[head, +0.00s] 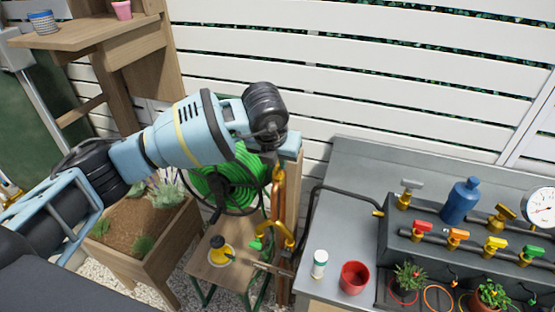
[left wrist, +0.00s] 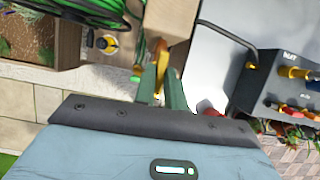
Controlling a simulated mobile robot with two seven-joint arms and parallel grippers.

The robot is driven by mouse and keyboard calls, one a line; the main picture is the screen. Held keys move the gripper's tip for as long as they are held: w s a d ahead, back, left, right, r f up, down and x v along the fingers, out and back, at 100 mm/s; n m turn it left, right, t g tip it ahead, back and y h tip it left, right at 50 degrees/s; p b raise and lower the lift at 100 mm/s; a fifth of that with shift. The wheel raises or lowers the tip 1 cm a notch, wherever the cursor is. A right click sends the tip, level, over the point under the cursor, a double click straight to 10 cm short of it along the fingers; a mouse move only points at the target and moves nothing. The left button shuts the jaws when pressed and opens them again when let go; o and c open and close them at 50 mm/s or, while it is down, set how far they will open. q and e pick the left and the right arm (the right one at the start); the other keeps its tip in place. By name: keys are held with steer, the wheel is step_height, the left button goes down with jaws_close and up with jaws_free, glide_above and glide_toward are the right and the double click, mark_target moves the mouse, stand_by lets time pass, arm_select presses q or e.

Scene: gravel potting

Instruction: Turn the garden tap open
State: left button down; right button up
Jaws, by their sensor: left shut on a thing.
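My left gripper (head: 271,150) comes down from above at the wooden post beside the green hose reel. A brass-yellow part (head: 278,174), apparently of the garden tap, shows just under it against the post. In the left wrist view my left gripper (left wrist: 162,88) has its two fingers close on either side of this yellow part (left wrist: 160,78), shut on it. The fingers and wrist hide much of it, so I cannot tell how far it is turned. My right gripper is not in view.
The green hose reel (head: 238,180) is close behind the gripper. A planter box (head: 160,255) stands left. On the grey bench (head: 345,205) at right are a red pot (head: 354,278), a white bottle (head: 319,264), a blue bottle (head: 461,200) and a manifold with several coloured valves.

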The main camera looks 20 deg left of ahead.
arm_select(q)
steer(key=c, duration=1.5)
jaws_free()
steer(key=shift+o, duration=0.2)
steer(key=shift+r, duration=0.1)
steer(key=v, duration=0.7)
steer(key=shift+r, duration=0.35)
steer(key=shift+s, duration=0.15)
